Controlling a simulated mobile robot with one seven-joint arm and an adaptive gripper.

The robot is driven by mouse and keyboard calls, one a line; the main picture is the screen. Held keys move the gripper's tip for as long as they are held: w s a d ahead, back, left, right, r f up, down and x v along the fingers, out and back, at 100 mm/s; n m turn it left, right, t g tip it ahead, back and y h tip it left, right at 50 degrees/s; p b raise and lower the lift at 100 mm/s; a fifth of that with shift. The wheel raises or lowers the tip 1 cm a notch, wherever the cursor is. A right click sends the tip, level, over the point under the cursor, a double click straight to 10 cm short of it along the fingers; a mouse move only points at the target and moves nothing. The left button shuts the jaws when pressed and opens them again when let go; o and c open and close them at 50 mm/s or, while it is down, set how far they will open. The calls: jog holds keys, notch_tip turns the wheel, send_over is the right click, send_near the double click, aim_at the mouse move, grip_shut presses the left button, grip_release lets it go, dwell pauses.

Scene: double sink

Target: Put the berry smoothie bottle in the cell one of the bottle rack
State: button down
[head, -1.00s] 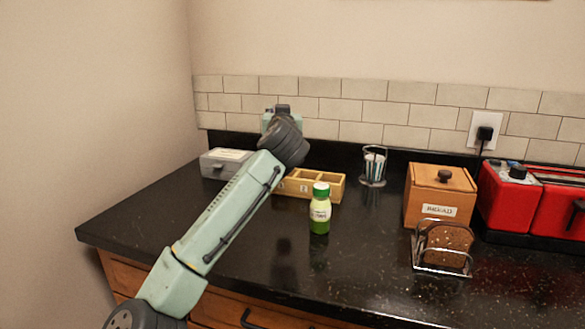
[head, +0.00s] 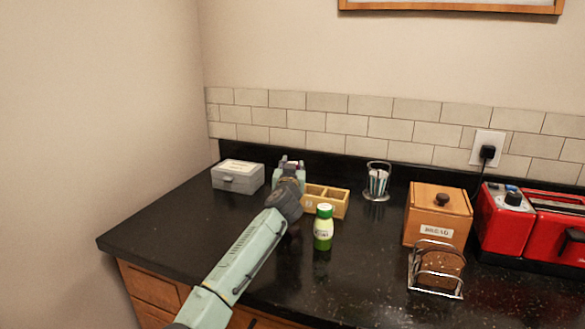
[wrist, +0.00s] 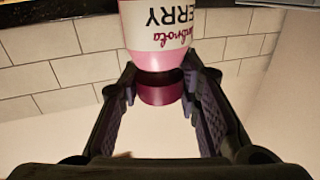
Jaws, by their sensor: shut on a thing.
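In the wrist view my gripper (wrist: 160,82) is shut on the neck and purple cap of the berry smoothie bottle (wrist: 158,50). The bottle has pink contents and a white label reading "ERRY", upside down in this picture. In the head view my gripper (head: 289,170) is at the left part of the wooden bottle rack (head: 346,205), and my wrist hides the bottle and that part. The rack's right-hand cells show and look empty. I cannot tell whether the bottle is above, behind or inside a cell.
A green-capped bottle (head: 323,232) stands on the dark counter just in front of the rack. A grey box (head: 238,180) is to the left. A metal holder (head: 377,183), a wooden bread box (head: 437,215), a toast rack (head: 437,270) and a red toaster (head: 503,220) are to the right.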

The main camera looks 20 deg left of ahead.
jog(key=shift+f, duration=0.45)
jog(key=shift+f, duration=0.1)
jog(key=c, duration=1.2)
grip_release()
jog(key=shift+f, duration=0.1)
